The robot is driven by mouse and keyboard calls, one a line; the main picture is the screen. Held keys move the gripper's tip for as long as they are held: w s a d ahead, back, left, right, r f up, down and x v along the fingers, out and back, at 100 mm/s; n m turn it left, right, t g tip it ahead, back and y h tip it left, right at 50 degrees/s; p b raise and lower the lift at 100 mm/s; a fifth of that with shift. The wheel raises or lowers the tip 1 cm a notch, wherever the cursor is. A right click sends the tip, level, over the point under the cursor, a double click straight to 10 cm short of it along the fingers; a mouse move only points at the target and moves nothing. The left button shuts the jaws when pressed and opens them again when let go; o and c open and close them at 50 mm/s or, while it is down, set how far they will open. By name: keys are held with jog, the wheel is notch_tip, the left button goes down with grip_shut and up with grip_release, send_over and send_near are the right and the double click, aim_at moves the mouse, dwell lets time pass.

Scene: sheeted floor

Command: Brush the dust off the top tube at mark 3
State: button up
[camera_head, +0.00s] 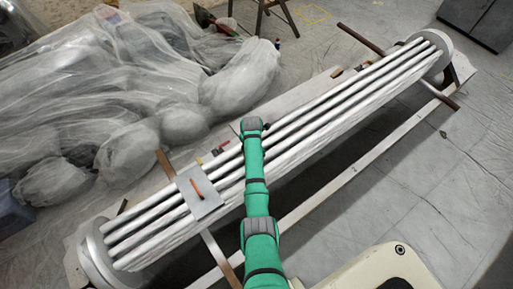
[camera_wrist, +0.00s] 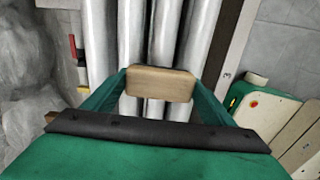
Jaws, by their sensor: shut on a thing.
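Several long pale tubes (camera_head: 330,108) run diagonally between two round end plates, the upper right one (camera_head: 440,48) and the lower left one (camera_head: 92,262). They also show as shiny tubes in the wrist view (camera_wrist: 130,40). My gripper (camera_head: 251,125) is over the tubes near mid-length. In the wrist view my gripper (camera_wrist: 160,88) is shut on a wooden block (camera_wrist: 160,84), which looks like the brush's back. Its bristles are hidden, so I cannot tell whether it touches a tube. Small red and yellow marks (camera_head: 220,149) lie beside the tubes; their numbers are unreadable. I cannot make out dust.
Plastic-wrapped bundles (camera_head: 120,90) fill the upper left. A long pale rail (camera_head: 345,178) runs along the near side. The sheeted floor (camera_head: 430,190) at right is mostly clear.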

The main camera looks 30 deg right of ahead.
jog(key=shift+w+d+r, duration=0.1)
jog(key=shift+d+r, duration=0.05)
jog(key=shift+d, duration=0.45)
notch_tip(320, 180, up, 6)
jog(key=shift+w+a+r, duration=0.1)
jog(key=shift+w, duration=0.05)
jog(key=shift+s+r, duration=0.25)
jog(key=shift+r, duration=0.6)
